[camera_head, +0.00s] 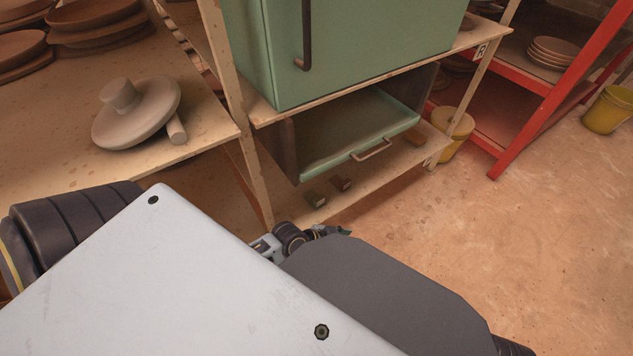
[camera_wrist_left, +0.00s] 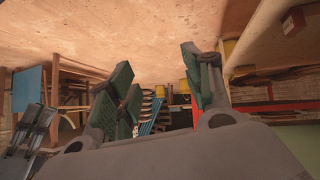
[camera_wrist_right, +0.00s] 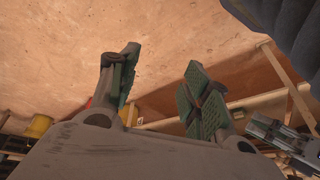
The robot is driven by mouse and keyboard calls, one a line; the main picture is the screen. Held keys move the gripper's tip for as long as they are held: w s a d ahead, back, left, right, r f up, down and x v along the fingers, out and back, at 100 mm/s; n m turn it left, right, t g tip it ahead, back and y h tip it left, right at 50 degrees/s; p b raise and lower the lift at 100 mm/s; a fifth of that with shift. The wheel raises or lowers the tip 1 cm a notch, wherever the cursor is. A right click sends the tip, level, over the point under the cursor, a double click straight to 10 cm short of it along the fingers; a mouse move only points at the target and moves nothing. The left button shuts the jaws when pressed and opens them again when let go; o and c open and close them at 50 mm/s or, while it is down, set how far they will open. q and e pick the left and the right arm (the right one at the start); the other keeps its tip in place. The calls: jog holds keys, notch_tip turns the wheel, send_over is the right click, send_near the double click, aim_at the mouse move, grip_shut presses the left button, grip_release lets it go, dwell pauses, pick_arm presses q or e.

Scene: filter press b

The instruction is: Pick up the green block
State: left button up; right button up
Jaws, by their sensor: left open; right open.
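The green block (camera_head: 316,198) is small and dark, and lies near the front edge of the low wooden shelf in the head view. A dark red-brown block (camera_head: 341,184) lies just right of it. My left gripper (camera_head: 332,232) is partly hidden behind my own body, below the blocks in the picture and apart from them. In the left wrist view its fingers (camera_wrist_left: 162,85) are spread with nothing between them. My right gripper (camera_wrist_right: 160,90) is open and empty in the right wrist view; I cannot make it out in the head view. I cannot make out the green block in either wrist view.
An open green drawer (camera_head: 360,130) with a handle sits behind the blocks, under a green cabinet (camera_head: 350,45). An orange-brown block (camera_head: 415,138) lies farther right. A shelf post (camera_head: 247,150) stands left. Bare floor (camera_head: 510,240) lies to the right.

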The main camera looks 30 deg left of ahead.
pick_arm(q)
jog(key=w+a+f+n+t+y, duration=0.1)
jog(key=a+f+t+y, duration=0.1)
jog(key=a, duration=0.5)
jog(key=w+a+f+n+t+y, duration=0.1)
jog(key=a+f+n+t+y, duration=0.1)
jog(key=a, duration=0.5)
jog(key=w+a+f+n+t+y, duration=0.1)
jog(key=a+f+n+t+y, duration=0.1)
jog(key=a, duration=0.4)
jog(key=shift+w+a+f+t+b, duration=0.25)
jog(key=shift+a+f+t+b, duration=0.15)
pick_arm(e)
jog(key=shift+t+y, duration=0.5)
jog(key=shift+y, duration=0.3)
jog(key=a+f, duration=0.2)
jog(key=a, duration=0.1)
jog(key=a+f, duration=0.1)
jog(key=shift+s+a+f, duration=0.3)
jog(key=shift+s, duration=0.05)
pick_arm(q)
jog(key=shift+w, duration=0.1)
